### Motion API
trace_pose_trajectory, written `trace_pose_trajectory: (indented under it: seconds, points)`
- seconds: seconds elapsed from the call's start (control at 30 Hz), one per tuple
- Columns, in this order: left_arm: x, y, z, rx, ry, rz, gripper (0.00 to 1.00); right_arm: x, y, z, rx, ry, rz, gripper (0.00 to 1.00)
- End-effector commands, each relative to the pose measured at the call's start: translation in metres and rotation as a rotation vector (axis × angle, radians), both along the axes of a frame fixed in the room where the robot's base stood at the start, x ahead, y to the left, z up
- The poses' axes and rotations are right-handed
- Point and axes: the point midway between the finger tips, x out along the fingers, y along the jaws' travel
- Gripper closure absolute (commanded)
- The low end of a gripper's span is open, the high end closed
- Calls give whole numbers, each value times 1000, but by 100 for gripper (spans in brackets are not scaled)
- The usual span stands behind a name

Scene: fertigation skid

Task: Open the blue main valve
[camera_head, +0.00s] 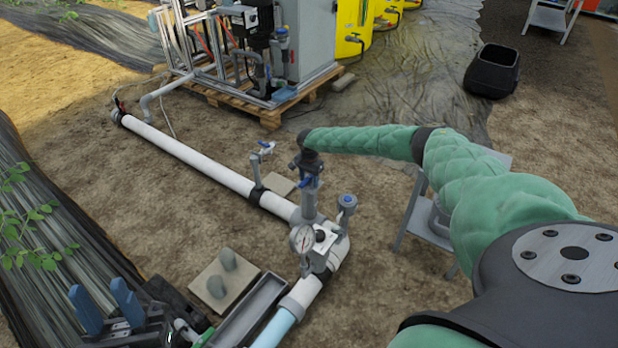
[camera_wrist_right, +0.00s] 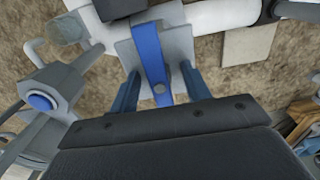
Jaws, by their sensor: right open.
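The blue lever (camera_wrist_right: 152,55) of the main valve runs between my right gripper's two fingers (camera_wrist_right: 160,92) in the right wrist view. The fingers are open, one on each side of it, with a gap showing; I cannot tell any contact. In the head view my right gripper (camera_head: 311,180) reaches down over the grey valve on the white pipe (camera_head: 196,160), and it mostly hides the lever. My left gripper (camera_head: 105,308) is at the lower left of the head view, its two blue fingers apart and empty.
A pressure gauge (camera_head: 302,238) and a blue-topped fitting (camera_head: 347,203) stand close to the valve. A pallet skid (camera_head: 270,115) is behind. A black crate (camera_head: 492,70) stands at the far right.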

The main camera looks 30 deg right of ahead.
Motion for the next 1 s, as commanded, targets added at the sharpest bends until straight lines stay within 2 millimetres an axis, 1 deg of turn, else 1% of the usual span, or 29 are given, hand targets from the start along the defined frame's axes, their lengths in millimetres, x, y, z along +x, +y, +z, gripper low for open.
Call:
trace_pose_trajectory:
  seconds: [0.13, 0.17, 0.2, 0.27, 0.3, 0.37, 0.57, 1.0]
  points:
    - [0, 0, 0, 0, 0, 0, 64, -1, 0, -2, -1, 2, 0, 54]
    - [0, 0, 0, 0, 0, 0, 64, -1, 0, -2, -1, 2, 0, 60]
    - [0, 0, 0, 0, 0, 0, 64, -1, 0, -2, -1, 2, 0, 68]
    - [0, 0, 0, 0, 0, 0, 64, -1, 0, -2, -1, 2, 0, 79]
    - [0, 0, -1, 0, 0, 0, 64, -1, 0, -2, 0, 2, 1, 87]
    - [0, 0, -1, 0, 0, 0, 64, -1, 0, -2, 0, 2, 1, 98]
    - [0, 0, 0, 0, 0, 0, 64, -2, 1, -3, 1, 3, 38, 98]
    - [0, 0, 4, 0, 0, 0, 64, -3, 1, -4, 2, 5, 457, 98]
